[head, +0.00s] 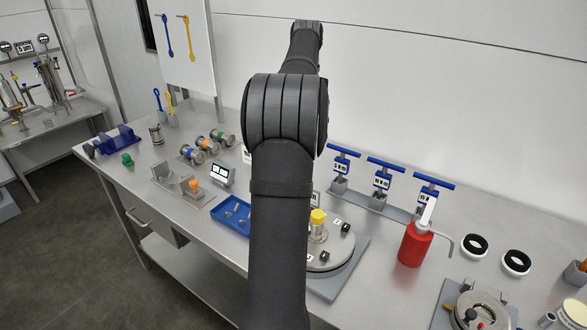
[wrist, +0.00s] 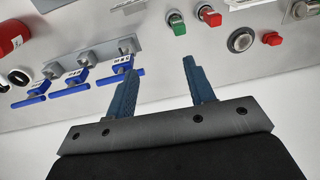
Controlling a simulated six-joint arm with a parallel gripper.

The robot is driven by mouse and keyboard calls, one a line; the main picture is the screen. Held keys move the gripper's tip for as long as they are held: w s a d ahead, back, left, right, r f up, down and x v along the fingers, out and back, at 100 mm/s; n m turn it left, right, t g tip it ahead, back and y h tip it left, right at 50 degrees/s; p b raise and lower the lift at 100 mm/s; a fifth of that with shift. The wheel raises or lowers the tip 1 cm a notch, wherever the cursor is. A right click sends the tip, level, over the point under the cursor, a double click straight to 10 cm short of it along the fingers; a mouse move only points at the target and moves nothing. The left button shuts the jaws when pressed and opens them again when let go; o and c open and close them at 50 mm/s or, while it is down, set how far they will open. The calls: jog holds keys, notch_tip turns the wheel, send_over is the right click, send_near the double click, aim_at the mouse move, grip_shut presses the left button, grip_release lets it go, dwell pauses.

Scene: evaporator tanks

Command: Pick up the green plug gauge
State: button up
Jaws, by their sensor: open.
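A metal spool-shaped piece with a green band, which looks like the green plug gauge (head: 222,137), lies on the bench left of my arm in the head view. It is at the back right end of a row with an orange-banded piece (head: 208,146) and a blue-banded one (head: 192,153). I cannot make out this row in the wrist view. My gripper (wrist: 159,75) is open and empty, its two blue fingers apart over the bench. In the head view my arm hides the gripper.
Blue T-handled tools (head: 382,179) stand in a rack beside a red bottle (head: 415,244). A blue tray (head: 231,214) and a round turntable (head: 330,257) lie near my arm. A small green part (head: 127,159) sits far left. Green (wrist: 177,24) and red (wrist: 209,16) knob-like parts show in the wrist view.

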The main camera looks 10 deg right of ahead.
jog(key=w+a+f+g, duration=0.1)
jog(key=w+f, duration=0.4)
jog(key=w, duration=0.1)
notch_tip(320, 180, down, 12)
jog(key=shift+w+a+f, duration=0.1)
jog(key=shift+w+a, duration=0.05)
jog(key=shift+s+a+f, duration=0.1)
jog(key=shift+s+f, duration=0.05)
jog(key=shift+f, duration=1.1)
jog(key=shift+s+a+f, duration=0.1)
jog(key=shift+f, duration=1.15)
grip_shut()
